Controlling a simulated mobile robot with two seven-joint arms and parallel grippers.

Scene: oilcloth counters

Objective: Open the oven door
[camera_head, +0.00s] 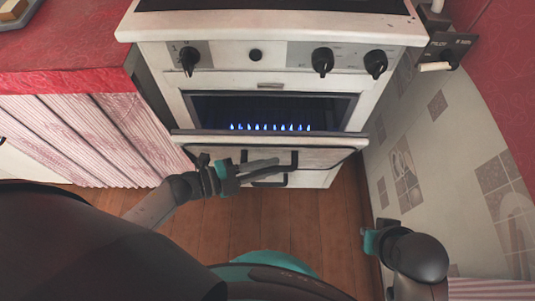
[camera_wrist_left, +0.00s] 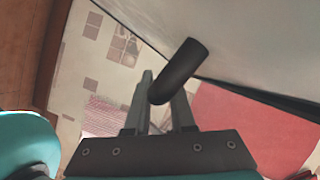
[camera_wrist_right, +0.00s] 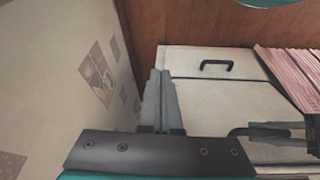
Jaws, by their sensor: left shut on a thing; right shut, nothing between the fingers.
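The white stove's oven door (camera_head: 325,158) is partly open, tilted out at the top. Above its top edge I see the dark oven cavity (camera_head: 270,108) with a row of blue flames. My left gripper (camera_head: 262,168) is shut on the door's black handle (camera_head: 294,158). In the left wrist view the dark handle bar (camera_wrist_left: 182,70) lies between the left fingers (camera_wrist_left: 158,105), against the pale door (camera_wrist_left: 235,40). My right gripper (camera_head: 372,242) is low at the right, away from the door. In the right wrist view its fingers (camera_wrist_right: 160,100) are together and empty.
A lower drawer with a black handle (camera_wrist_right: 217,64) is under the oven. Knobs (camera_head: 322,62) line the stove front. A tiled wall (camera_head: 440,170) is close on the right. Wooden floor (camera_head: 290,220) lies below.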

